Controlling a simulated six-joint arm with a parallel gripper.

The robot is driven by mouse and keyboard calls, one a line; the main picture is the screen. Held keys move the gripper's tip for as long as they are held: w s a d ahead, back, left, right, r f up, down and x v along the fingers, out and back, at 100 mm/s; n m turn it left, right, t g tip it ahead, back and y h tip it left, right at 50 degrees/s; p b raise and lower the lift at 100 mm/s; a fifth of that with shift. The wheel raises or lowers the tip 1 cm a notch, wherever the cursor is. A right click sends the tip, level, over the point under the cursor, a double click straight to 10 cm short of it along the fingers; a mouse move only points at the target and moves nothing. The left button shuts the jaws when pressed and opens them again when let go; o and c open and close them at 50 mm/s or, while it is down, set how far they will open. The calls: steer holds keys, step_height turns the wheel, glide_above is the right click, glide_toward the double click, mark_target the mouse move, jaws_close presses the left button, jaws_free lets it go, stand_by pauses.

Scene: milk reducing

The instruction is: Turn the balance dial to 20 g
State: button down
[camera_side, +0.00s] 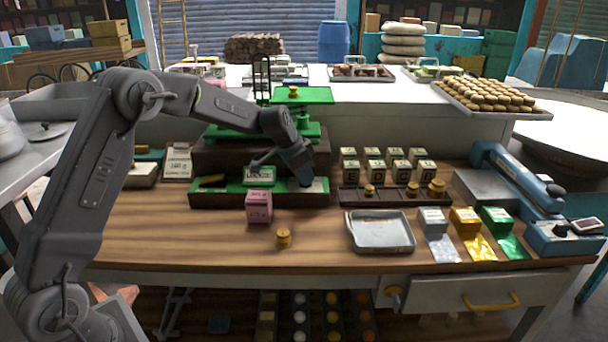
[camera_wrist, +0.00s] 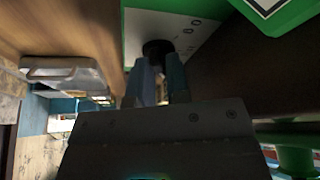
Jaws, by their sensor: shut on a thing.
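The balance dial (camera_wrist: 157,48) is a dark round knob on a white plate with small marks, set in the green front of the balance (camera_side: 230,187). My gripper (camera_wrist: 160,82) is shut on the dial in the wrist view; in the side view my gripper (camera_side: 306,180) hides most of it. The marks on the dial plate (camera_wrist: 190,30) are too small and tilted to read, so I cannot tell the setting. A green pan (camera_side: 302,97) at the top of the balance holds a small brass weight (camera_side: 293,90).
A pink box (camera_side: 259,207) and a brass weight (camera_side: 284,237) stand on the wooden table in front of the balance. A metal tray (camera_side: 380,232) lies to the right. A rack of weights (camera_side: 390,197) is right of the dial. The table's front left is clear.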

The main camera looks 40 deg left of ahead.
steer(key=shift+d+m+h, duration=0.2)
steer(key=shift+m+h, duration=0.1)
steer(key=shift+m, duration=0.5)
steer(key=shift+f, duration=0.1)
steer(key=c, duration=1.1)
jaws_free()
steer(key=shift+o, duration=0.2)
steer(key=shift+a, duration=0.1)
steer(key=v, duration=1.4)
steer(key=shift+w, duration=0.2)
